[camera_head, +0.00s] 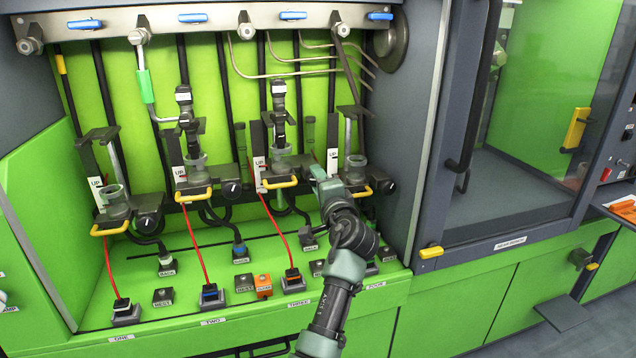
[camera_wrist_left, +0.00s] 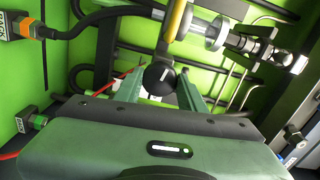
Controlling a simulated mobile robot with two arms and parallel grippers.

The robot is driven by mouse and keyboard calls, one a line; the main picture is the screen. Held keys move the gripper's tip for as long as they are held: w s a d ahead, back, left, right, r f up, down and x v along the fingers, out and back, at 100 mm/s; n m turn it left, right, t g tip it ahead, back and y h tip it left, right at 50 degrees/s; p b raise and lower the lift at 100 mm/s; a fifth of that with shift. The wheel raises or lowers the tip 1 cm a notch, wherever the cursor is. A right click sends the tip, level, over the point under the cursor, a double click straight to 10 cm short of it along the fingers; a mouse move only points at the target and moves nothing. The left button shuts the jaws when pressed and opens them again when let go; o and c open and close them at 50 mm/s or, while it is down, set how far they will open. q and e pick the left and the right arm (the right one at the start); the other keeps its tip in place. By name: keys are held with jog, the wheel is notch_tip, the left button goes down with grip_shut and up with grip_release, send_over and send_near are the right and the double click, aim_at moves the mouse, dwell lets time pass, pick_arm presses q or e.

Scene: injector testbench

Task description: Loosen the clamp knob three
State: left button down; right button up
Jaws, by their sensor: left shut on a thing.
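Clamp knob three is a round black knob with a white line, seen in the left wrist view (camera_wrist_left: 159,80). In the head view it is hidden behind my left gripper (camera_head: 319,175), which reaches the right side of clamp three (camera_head: 280,184) with its yellow handle. In the left wrist view my left gripper's two green fingers (camera_wrist_left: 160,86) stand on either side of the knob and are shut on it. The knob's white line lies roughly crosswise in that view. An injector (camera_head: 279,100) stands upright above clamp three. My right gripper is not in view.
Knob two (camera_head: 231,189) and knob four (camera_head: 388,187) lie on either side. Red cables, black hoses and labelled sockets (camera_head: 292,275) fill the green ledge below. A glazed cabinet (camera_head: 540,130) stands at the right. My arm crosses the ledge near station four.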

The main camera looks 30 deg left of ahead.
pick_arm(q)
jog(key=c, duration=1.1)
grip_release()
jog(key=shift+w+r, duration=0.1)
jog(key=shift+r, duration=0.1)
jog(key=v, duration=0.5)
jog(key=b+v, duration=0.1)
jog(key=v, duration=0.1)
jog(key=shift+d+f, duration=0.25)
jog(key=shift+f, duration=0.05)
